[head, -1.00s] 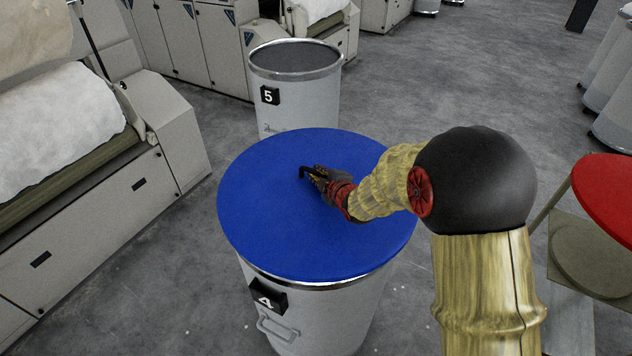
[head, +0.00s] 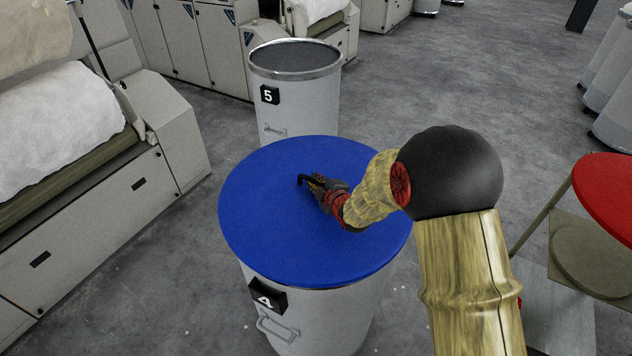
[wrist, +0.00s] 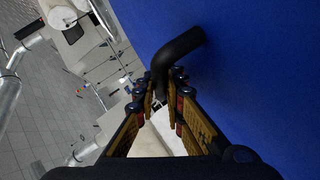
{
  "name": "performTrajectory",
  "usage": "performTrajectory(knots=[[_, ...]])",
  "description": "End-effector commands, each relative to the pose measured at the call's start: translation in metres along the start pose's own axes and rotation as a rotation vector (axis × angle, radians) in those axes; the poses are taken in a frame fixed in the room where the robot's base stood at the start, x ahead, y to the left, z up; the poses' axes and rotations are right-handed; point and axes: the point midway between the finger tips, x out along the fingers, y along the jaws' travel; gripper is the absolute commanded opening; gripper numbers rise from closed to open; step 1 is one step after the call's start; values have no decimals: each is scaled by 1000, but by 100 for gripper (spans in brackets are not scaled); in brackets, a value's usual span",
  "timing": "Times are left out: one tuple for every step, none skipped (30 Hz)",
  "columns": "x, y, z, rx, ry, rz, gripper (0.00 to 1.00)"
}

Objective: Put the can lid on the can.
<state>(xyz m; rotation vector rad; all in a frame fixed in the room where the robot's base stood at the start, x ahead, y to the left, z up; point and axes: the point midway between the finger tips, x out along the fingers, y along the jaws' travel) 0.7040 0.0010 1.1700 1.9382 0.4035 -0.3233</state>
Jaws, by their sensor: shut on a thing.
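The can lid (head: 265,225) is a wide blue disc with a black bent handle (head: 301,179). My gripper (head: 314,183) is shut on this handle, near the lid's middle. The wrist view shows the fingers closed around the handle (wrist: 180,48), with the blue lid (wrist: 260,80) at the right. The can (head: 345,315), grey-white and marked 4, stands upright directly below the lid. The lid looks roughly centred over the can and hides its mouth. Whether it touches the rim all round cannot be told.
An open grey can (head: 300,98) marked 5 stands just behind. A pale machine (head: 110,220) with white fibre is close on the left. A red round disc (head: 608,195) is at the right, above a stand. Bare floor (head: 450,90) lies behind on the right.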

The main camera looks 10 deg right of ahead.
Motion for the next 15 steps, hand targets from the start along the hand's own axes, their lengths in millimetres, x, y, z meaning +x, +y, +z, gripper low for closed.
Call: performTrajectory(knots=[[1,1,0,-1,2,4,0],[1,0,0,-1,2,4,0],[1,0,0,-1,2,4,0],[2,-1,0,-1,2,4,0],[2,-1,1,-1,2,4,0],[2,-2,1,-1,2,5,0],[2,-2,1,-1,2,5,0],[2,-2,1,-1,2,5,0],[3,-3,2,-1,2,5,0],[3,-3,2,-1,2,5,0],[3,-4,2,-1,2,5,0],[3,-4,2,-1,2,5,0],[3,-4,2,-1,2,5,0],[3,-4,2,-1,2,5,0],[3,-3,2,-1,2,5,0]])
